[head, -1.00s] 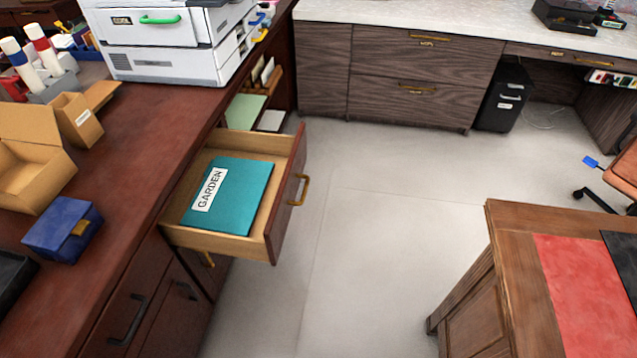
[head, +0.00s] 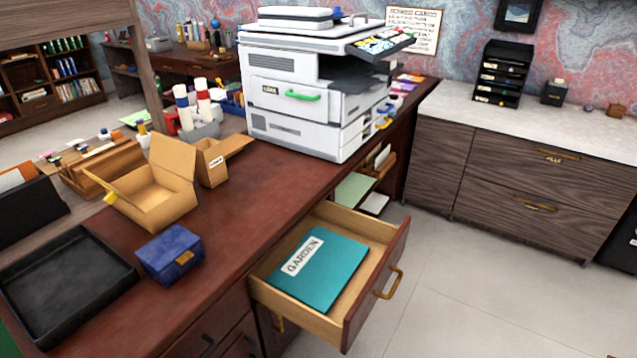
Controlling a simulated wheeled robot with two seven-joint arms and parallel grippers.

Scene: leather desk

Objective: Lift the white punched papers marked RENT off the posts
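I see no white punched papers marked RENT and no posts that I can make out in the head view. A teal folder labelled GARDEN (head: 335,273) lies flat in an open wooden drawer (head: 383,262) under the dark red desk. Neither of my grippers shows in the head view, so their state is hidden.
The desk (head: 225,225) holds a white printer (head: 300,85), an open cardboard box (head: 158,190), a small blue box (head: 170,254) and an empty black tray (head: 66,285). The open drawer juts over the floor. Clear floor (head: 455,285) lies to the right.

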